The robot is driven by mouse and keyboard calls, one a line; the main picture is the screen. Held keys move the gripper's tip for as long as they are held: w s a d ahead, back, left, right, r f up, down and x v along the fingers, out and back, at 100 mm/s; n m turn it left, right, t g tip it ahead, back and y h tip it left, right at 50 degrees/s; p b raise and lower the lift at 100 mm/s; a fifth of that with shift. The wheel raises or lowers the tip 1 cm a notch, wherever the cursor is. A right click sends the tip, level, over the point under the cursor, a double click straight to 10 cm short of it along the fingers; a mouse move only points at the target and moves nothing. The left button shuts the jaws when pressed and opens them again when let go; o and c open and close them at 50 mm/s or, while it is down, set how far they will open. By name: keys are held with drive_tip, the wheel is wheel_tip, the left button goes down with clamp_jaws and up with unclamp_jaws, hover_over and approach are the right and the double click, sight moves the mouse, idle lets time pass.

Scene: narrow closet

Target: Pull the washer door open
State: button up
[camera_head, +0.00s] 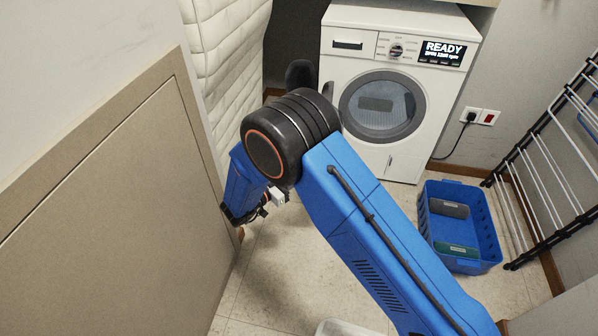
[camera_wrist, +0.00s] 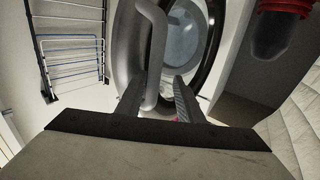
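The washer (camera_head: 375,130) is white and stands at the back. In the wrist view the dark door rim (camera_wrist: 128,60) and glass (camera_wrist: 185,38) lie beyond my fingers. A grey curved door handle (camera_wrist: 155,45) reaches down between the two fingers of my gripper (camera_wrist: 157,98). The fingers are apart, with a gap beside the handle, closer to the left one. In the head view my gripper is hidden behind my arm.
A blue basket (camera_head: 455,265) with items stands on the floor at right, beside a leaning drying rack (camera_head: 550,150). A quilted white panel (camera_head: 225,65) is at left. A dark rounded object (camera_head: 300,73) stands between panel and washer, near my arm. A plug (camera_head: 470,116) is on the wall.

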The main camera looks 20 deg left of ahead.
drive_tip(key=shift+s, duration=0.1)
drive_tip(key=v, duration=0.7)
drive_tip(key=shift+s, duration=0.2)
drive_tip(key=shift+a, duration=0.1)
